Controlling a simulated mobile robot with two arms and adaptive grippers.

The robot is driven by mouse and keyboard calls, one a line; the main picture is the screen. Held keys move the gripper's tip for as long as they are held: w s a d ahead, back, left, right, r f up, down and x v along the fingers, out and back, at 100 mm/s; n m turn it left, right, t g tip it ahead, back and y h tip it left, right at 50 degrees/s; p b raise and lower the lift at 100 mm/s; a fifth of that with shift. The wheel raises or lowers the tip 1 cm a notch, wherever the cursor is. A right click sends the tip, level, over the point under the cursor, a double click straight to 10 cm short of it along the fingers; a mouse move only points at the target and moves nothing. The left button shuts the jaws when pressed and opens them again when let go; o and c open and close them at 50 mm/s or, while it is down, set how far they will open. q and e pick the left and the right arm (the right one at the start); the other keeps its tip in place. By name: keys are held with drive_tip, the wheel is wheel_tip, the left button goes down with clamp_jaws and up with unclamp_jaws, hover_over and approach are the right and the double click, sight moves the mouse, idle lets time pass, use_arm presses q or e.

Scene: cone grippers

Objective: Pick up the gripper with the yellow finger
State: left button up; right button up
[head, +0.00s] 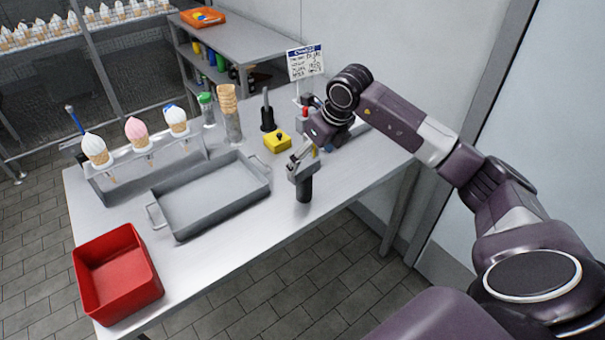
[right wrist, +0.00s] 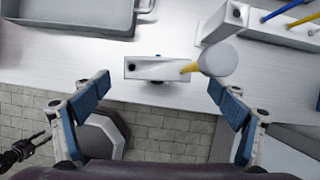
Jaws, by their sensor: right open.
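The gripper with the yellow finger (head: 304,189) stands upright near the table's front edge, with a dark cylindrical body and pale head. In the right wrist view, my gripper (right wrist: 159,84) is open, with blue-padded fingers apart on either side of the block; no contact shows.
A grey tray (head: 177,233) and red bin (head: 124,287) lie left on the table. A cone stand (head: 106,190), a yellow box (head: 278,143) and stacked cones (head: 228,95) are nearby. A rack with blue and yellow rods (right wrist: 262,38) lies upper right in the wrist view.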

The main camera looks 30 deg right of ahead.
sight(306, 164)
drive_tip(key=shift+w+a+f+p, duration=0.2)
drive_tip(key=shift+f+p, duration=0.15)
drive_tip(key=shift+f, duration=0.1)
drive_tip(key=shift+w+a+f+p, duration=0.15)
drive_tip(key=shift+f+p, duration=0.2)
drive_tip(key=shift+f, duration=0.05)
drive_tip(key=x, duration=0.2)
drive_tip(key=shift+w+f, duration=0.25)
drive_tip(key=shift+f, duration=0.1)
drive_tip(key=shift+w+f, duration=0.1)
drive_tip(key=shift+f, duration=0.15)
drive_tip(key=shift+c, duration=0.4)
drive_tip(key=c, duration=1.3)
use_arm(q)
drive_tip(key=shift+s+r, duration=0.25)
drive_tip(key=shift+r, duration=0.25)
drive_tip(key=shift+s+r, duration=0.2)
drive_tip(key=shift+r, duration=0.3)
use_arm(e)
drive_tip(key=shift+r, duration=0.1)
drive_tip(key=shift+c, duration=0.5)
